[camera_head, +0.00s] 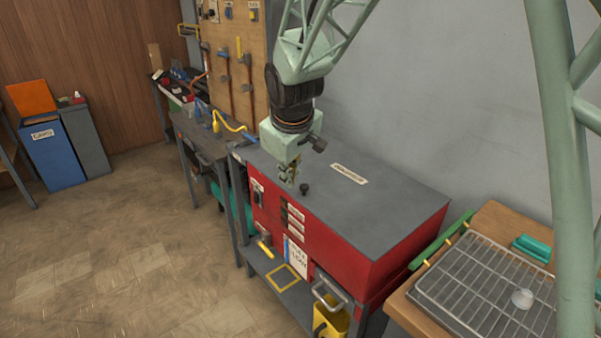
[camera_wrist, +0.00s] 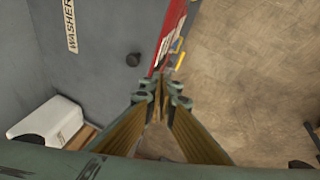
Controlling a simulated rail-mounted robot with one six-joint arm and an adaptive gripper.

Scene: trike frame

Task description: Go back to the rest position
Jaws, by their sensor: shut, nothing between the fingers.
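My gripper (camera_head: 289,173) hangs pointing down from my green arm in the head view, above the grey top near the front edge of the red washer (camera_head: 325,240). It looks clear of the top, but the exact gap is hard to judge. In the wrist view, the fingers of my gripper (camera_wrist: 162,90) meet near the middle of the picture. They are shut with nothing between them.
A wooden table with a wire rack (camera_head: 485,290) stands at the right. A workbench (camera_head: 200,130) and a tool board (camera_head: 232,50) are behind to the left. A blue bin (camera_head: 55,155) stands far left. The floor (camera_head: 110,250) at front left is clear.

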